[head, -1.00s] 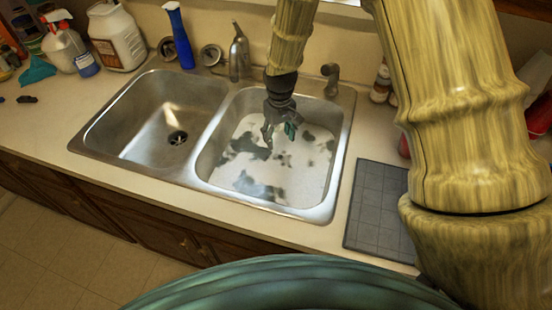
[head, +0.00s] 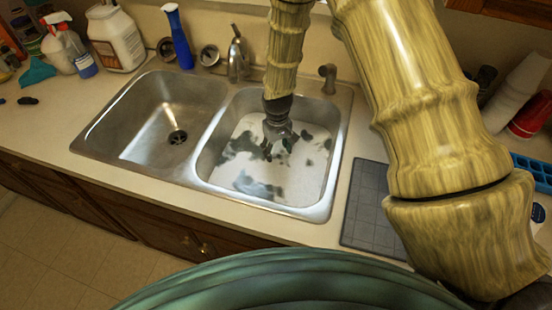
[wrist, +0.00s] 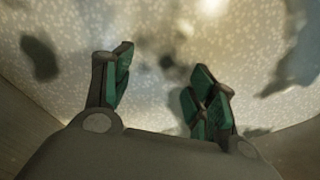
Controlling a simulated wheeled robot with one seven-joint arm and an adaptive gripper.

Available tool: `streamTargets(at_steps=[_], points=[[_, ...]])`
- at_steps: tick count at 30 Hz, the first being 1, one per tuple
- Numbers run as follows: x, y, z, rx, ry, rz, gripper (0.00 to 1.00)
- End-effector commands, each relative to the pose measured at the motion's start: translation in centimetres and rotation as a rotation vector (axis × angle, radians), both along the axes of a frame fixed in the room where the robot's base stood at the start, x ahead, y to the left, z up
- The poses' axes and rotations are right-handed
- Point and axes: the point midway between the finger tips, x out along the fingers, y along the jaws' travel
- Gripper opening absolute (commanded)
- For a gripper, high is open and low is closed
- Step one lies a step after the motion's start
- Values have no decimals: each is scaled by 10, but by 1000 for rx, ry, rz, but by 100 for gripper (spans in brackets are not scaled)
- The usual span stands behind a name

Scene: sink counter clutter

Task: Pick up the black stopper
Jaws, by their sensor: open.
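My gripper (head: 277,152) is open, low inside the right basin (head: 212,158), pointing down. In the wrist view its two green-padded fingers (wrist: 158,88) stand apart with nothing seen between them. The basin floor (head: 255,188) is white with several dark patches. I cannot pick out a black stopper for certain among these patches. Two round, dark-centred discs, a left one (head: 166,47) and a right one (head: 209,55), lean upright behind the sink. I cannot tell whether either is the stopper.
The left basin (head: 140,125) is empty, with a drain. A grey mat (head: 367,205) lies right of the sink. Small black items (head: 27,100) lie on the left counter.

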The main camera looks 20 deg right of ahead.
Motion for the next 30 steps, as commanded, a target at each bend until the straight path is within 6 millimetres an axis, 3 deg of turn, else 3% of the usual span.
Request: streamTargets(at_steps=[10,22,30], points=[[0,4,-29,0,1,0,57],[1,4,-35,0,-1,0,57],[1,4,-35,0,0,0,8]])
